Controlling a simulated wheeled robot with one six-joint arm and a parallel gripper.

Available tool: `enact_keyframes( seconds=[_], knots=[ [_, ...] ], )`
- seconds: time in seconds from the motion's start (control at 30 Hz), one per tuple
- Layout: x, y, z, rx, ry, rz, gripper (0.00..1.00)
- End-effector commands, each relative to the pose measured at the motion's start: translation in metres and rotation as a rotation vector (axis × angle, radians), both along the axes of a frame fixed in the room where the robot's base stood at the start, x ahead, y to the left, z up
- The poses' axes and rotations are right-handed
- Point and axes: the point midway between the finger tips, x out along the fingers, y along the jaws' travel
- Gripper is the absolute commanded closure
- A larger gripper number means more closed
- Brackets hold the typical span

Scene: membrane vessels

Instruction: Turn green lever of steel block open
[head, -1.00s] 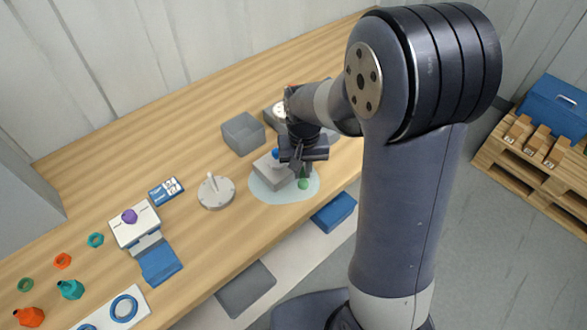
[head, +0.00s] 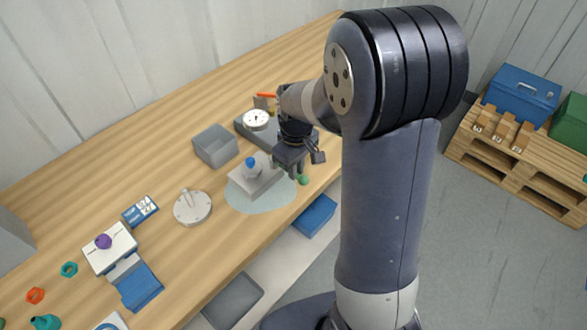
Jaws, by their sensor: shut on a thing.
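The steel block (head: 262,182) is a light grey block on a pale blue round mat (head: 240,199) on the wooden bench, in the middle of the head view. A blue knob (head: 251,164) stands on its top. The green lever (head: 304,180) shows as a small green round end at the block's right side, with the rest hidden behind my fingers. My gripper (head: 297,173) points down at this side and is shut on the green lever. The exact contact and the lever's angle are too small to tell.
A blue bin (head: 314,215) is below the bench edge.

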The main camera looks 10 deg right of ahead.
Motion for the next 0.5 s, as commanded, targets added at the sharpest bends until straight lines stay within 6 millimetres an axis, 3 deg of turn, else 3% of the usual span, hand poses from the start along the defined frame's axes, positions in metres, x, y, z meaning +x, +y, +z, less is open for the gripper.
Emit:
enact_keyframes(
  seconds=[0.47, 0.5],
  knots=[
    [0.0019, -0.0011, 0.001, -0.002, -0.005, 0.016, 1.0],
    [0.0019, -0.0011, 0.001, -0.002, -0.005, 0.016, 0.84]
  ],
)
